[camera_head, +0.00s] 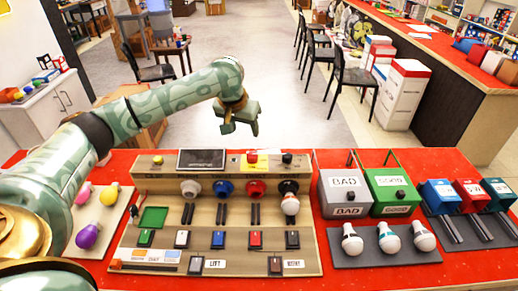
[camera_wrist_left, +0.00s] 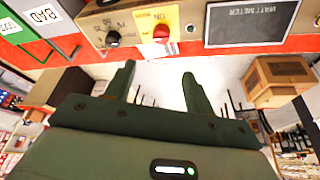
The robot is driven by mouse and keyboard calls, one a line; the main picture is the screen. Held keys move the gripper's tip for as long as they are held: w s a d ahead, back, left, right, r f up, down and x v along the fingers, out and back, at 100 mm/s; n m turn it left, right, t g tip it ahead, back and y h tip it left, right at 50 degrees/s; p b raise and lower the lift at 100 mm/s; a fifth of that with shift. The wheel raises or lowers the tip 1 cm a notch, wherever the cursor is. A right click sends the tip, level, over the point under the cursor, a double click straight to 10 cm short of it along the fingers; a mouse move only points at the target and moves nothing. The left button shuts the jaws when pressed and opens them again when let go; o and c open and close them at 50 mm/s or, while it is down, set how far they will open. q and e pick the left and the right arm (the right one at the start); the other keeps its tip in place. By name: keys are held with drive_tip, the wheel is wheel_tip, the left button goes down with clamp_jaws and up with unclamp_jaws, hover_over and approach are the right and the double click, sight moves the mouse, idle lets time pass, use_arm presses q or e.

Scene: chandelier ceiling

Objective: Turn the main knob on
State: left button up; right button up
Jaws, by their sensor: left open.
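A wooden test console (camera_head: 220,250) stands on the red table. On its back panel, a red knob (camera_head: 252,157) sits on a yellow plate, which bears "ON" lettering in the left wrist view, where the knob also shows (camera_wrist_left: 161,32). A black knob (camera_head: 287,158) is to its right; the left wrist view shows it too (camera_wrist_left: 112,38). I cannot tell for certain which is the main knob; neither knob's setting is clear. My left gripper (camera_head: 240,130) is open and empty, beyond the console's back edge and apart from both knobs. My right gripper is not in view.
A dark wattmeter screen (camera_head: 201,159) is left of the yellow plate. BAD (camera_head: 345,195) and GOOD (camera_head: 392,193) boxes and a grey bulb tray (camera_head: 380,258) are at right. A tray of coloured bulbs (camera_head: 113,222) is at left.

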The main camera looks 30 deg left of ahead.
use_arm(q)
wheel_tip(320, 180, down, 3)
drive_tip(key=b, duration=0.4)
hover_over(252, 155)
drive_tip(key=s, duration=0.3)
drive_tip(key=f, duration=0.5)
drive_tip(key=shift+w+d+f, duration=0.1)
drive_tip(key=shift+d, duration=0.15)
drive_tip(key=b+x, duration=0.1)
drive_tip(key=x, duration=0.3)
drive_tip(key=shift+w, duration=0.15)
drive_tip(key=shift+a+f+b, duration=0.15)
drive_tip(key=shift+f+b, duration=0.15)
drive_tip(key=shift+b, duration=0.25)
drive_tip(key=shift+w+f, duration=0.15)
drive_tip(key=shift+f, duration=0.15)
drive_tip(key=shift+w+f+b, duration=0.3)
drive_tip(key=shift+f, duration=0.1)
drive_tip(key=shift+r, duration=0.1)
drive_tip(key=shift+s, duration=0.1)
drive_tip(key=c, duration=1)
drive_tip(key=shift+o, duration=0.2)
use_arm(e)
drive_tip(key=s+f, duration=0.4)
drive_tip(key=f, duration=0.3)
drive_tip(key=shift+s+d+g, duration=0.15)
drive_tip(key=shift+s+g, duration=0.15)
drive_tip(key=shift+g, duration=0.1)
